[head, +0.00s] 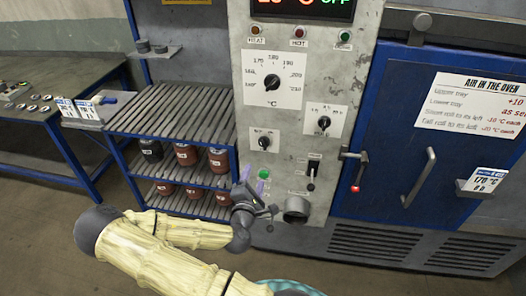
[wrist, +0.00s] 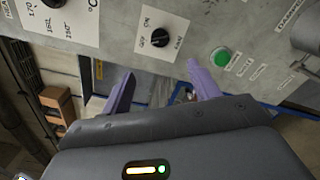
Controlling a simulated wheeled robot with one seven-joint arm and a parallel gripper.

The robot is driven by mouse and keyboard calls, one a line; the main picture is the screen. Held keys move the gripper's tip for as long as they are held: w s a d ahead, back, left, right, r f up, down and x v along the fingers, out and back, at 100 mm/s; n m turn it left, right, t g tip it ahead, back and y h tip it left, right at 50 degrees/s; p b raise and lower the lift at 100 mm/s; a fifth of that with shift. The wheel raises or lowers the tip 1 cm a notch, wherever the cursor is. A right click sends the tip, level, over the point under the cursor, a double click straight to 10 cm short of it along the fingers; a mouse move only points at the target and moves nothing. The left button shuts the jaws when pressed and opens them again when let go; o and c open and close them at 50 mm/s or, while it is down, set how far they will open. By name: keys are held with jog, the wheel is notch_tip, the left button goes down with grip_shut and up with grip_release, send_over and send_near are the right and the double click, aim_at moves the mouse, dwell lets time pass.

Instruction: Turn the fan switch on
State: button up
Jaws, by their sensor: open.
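In the wrist view the knob appears just beyond the gap between the fingertips. In the head view my gripper (head: 254,188) is below the knob, near the green button (head: 264,174).
A temperature dial (head: 272,83), another knob (head: 323,122) and a lever switch (head: 312,172) share the panel. A grey round fitting (head: 297,208) is below. A blue oven door (head: 400,130) is right; a slatted rack (head: 172,122) with pots is left.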

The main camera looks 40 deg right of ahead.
aim_at(264, 146)
jog(key=p+x, duration=0.4)
jog(key=x, duration=1)
jog(key=shift+d+r, duration=0.15)
jog(key=shift+d, duration=0.15)
jog(key=shift+w+d, duration=0.45)
jog(key=c, duration=1)
